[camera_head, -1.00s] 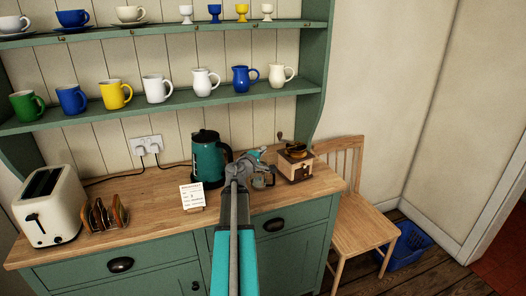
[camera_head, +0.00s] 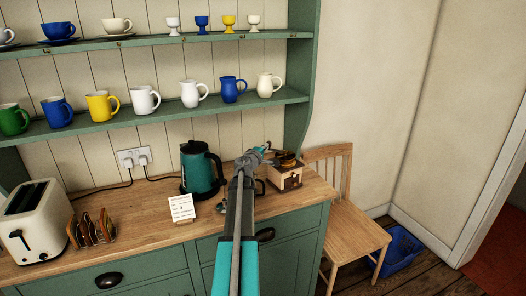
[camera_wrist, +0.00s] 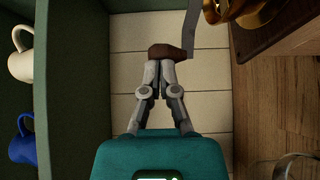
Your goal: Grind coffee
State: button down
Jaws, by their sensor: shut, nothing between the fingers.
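The coffee grinder (camera_head: 288,179) stands at the right end of the worktop, a wooden box with a brass bowl on top. In the wrist view its brass bowl (camera_wrist: 252,12) and wooden body (camera_wrist: 288,22) show at the top right. Its grey crank arm (camera_wrist: 190,22) ends in a brown knob (camera_wrist: 168,52). My gripper (camera_wrist: 160,64) is shut and empty, its fingertips right at the knob; I cannot tell whether they touch it. In the head view my gripper (camera_head: 265,151) is just left of the grinder and hides the crank.
A green kettle (camera_head: 198,170), a white card (camera_head: 181,208), a toast rack (camera_head: 92,229) and a toaster (camera_head: 35,222) stand to the left. Jugs and mugs line the shelf (camera_head: 160,126) above. A wooden chair (camera_head: 345,240) is right of the cabinet.

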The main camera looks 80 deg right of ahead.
jog(key=shift+w+d+m+g, duration=0.2)
jog(key=shift+d+m+g, duration=0.3)
jog(key=shift+g, duration=0.3)
dwell(0.4)
